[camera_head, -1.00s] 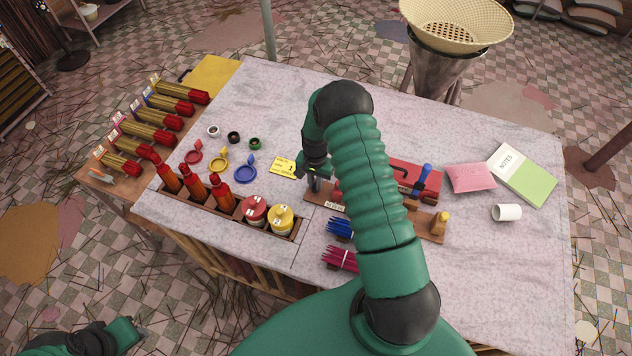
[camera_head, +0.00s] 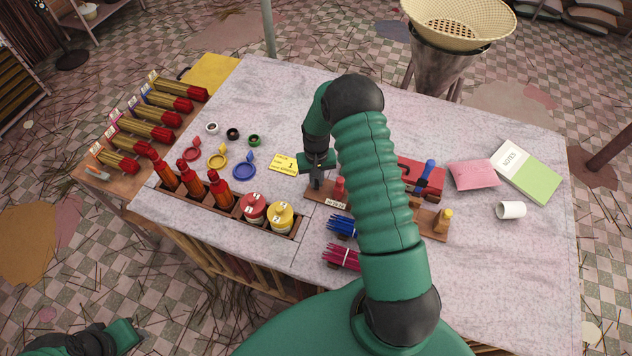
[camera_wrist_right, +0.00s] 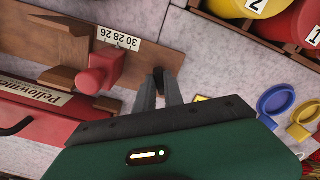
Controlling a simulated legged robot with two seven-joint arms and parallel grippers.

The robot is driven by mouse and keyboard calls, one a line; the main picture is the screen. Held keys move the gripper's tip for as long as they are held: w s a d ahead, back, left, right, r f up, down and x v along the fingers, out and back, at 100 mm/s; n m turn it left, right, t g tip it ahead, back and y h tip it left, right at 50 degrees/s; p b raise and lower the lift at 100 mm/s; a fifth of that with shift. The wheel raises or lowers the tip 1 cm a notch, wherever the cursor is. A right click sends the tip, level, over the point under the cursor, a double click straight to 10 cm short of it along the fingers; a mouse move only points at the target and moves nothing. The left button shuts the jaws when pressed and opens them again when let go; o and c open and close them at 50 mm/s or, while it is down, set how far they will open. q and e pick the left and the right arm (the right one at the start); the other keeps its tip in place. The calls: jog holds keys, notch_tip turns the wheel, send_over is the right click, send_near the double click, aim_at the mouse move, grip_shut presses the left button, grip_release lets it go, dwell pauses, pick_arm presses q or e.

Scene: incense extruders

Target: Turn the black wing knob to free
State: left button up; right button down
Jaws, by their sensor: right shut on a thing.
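The wooden board (camera_head: 320,193) with a white 30-28-26 scale lies on the marble table; it also shows in the wrist view (camera_wrist_right: 60,42). A red block (camera_head: 339,187) sits on it beside the scale, also in the wrist view (camera_wrist_right: 97,72). My right gripper (camera_head: 317,182) points down at the board's left end. In the wrist view its fingers (camera_wrist_right: 165,88) are close together around a small black piece (camera_wrist_right: 158,76), apparently the wing knob, mostly hidden. Whether the knob is turned cannot be seen. My left arm (camera_head: 122,336) shows at the bottom left; its fingertips are not clear.
A red case (camera_head: 425,184) stands behind the board, and blue (camera_head: 342,226) and magenta (camera_head: 341,257) stick bundles lie in front. A yellow card (camera_head: 284,164), coloured rings and a rack (camera_head: 229,210) of bottles and jars are to the left. The table's far middle is clear.

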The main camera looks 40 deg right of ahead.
jog(key=n, duration=0.3)
jog(key=n+b, duration=0.1)
jog(key=n, duration=0.1)
jog(key=shift+w+d+r+n, duration=0.1)
jog(key=shift+w+d+n, duration=0.05)
jog(key=shift+w+n, duration=0.2)
jog(key=n, duration=0.3)
jog(key=shift+n, duration=1.65)
